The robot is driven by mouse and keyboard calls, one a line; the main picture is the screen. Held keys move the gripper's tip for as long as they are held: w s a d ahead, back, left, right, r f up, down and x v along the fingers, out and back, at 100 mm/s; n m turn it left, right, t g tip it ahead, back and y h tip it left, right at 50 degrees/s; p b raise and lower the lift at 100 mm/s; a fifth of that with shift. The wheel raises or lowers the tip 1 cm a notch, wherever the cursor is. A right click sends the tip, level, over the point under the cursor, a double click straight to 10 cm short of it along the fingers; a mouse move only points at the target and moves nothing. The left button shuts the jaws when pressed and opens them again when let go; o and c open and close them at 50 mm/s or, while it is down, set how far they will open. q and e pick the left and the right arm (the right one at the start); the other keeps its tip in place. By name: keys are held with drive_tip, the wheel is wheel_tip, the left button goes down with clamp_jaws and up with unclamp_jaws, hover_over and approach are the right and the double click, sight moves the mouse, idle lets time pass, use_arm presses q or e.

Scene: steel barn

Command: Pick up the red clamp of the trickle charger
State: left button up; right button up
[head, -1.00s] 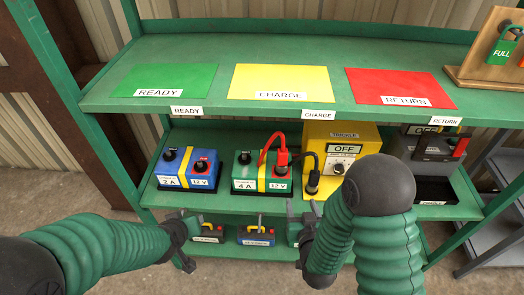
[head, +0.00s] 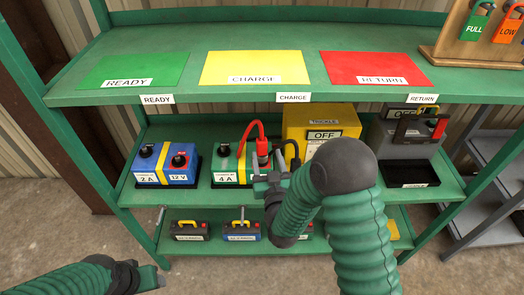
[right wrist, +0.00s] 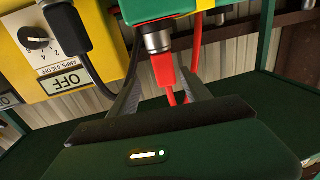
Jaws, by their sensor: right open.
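The red clamp (head: 262,147) is upright on a terminal of the green and yellow 4 A battery (head: 222,165), with a red cable looping from it. In the right wrist view the red clamp (right wrist: 163,70) shows beyond and between the fingers. My right gripper (head: 262,183) is open in front of the battery, just below the clamp; contact cannot be told. The yellow trickle charger (head: 300,118) stands behind right, its display reading OFF. The black clamp (head: 292,152) hangs beside it, partly hidden by my right arm. My left gripper (head: 150,279) is low at left; its jaws are unclear.
A blue 2 A battery (head: 165,165) stands left on the same shelf, a grey charger (head: 408,150) right. The upper shelf (head: 300,62) overhangs, with green, yellow and red mats. Small batteries (head: 242,231) sit on the lower shelf.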

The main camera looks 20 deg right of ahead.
sight(262, 148)
drive_tip(key=w, duration=0.6)
drive_tip(key=shift+r, duration=0.1)
clamp_jaws()
